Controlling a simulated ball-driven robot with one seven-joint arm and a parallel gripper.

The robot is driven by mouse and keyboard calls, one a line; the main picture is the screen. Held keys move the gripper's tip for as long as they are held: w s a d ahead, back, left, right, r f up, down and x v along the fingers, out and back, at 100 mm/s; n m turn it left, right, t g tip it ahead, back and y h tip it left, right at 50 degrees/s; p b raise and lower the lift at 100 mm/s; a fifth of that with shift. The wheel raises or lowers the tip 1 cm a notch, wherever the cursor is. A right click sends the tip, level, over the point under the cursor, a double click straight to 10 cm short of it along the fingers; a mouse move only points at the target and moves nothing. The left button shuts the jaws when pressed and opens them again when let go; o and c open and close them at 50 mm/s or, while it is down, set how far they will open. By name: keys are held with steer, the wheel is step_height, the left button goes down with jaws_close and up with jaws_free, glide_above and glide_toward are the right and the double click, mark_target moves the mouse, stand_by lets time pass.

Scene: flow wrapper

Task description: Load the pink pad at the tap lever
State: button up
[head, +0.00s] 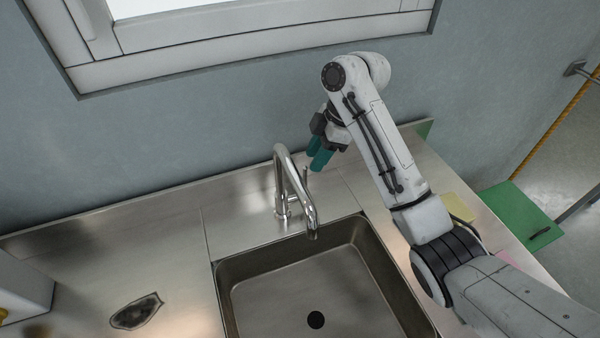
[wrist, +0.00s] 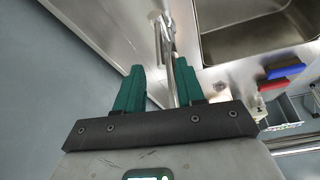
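The chrome tap (head: 283,180) stands at the back edge of the sink, with a thin upright lever (head: 306,180) on its right side. My gripper (head: 313,160) has two teal fingers and hangs just behind and above the lever. In the wrist view my gripper (wrist: 159,68) is open, its fingers apart; the chrome tap (wrist: 158,35) shows ahead of and between them. I cannot tell whether a finger touches the lever. A pink patch (head: 492,264), perhaps the pink pad, lies on the counter at right, partly hidden by my arm.
The steel sink (head: 300,290) is empty. A yellow pad (head: 457,207) lies by my arm, near a green board (head: 522,213). A dark flat piece (head: 136,311) lies on the left counter. The wrist view shows a blue block (wrist: 286,71) and red block (wrist: 273,84).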

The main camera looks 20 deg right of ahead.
steer(key=p+x, duration=0.1)
steer(key=x, duration=0.8)
steer(key=shift+p, duration=0.3)
steer(key=shift+r, duration=0.1)
jaws_close()
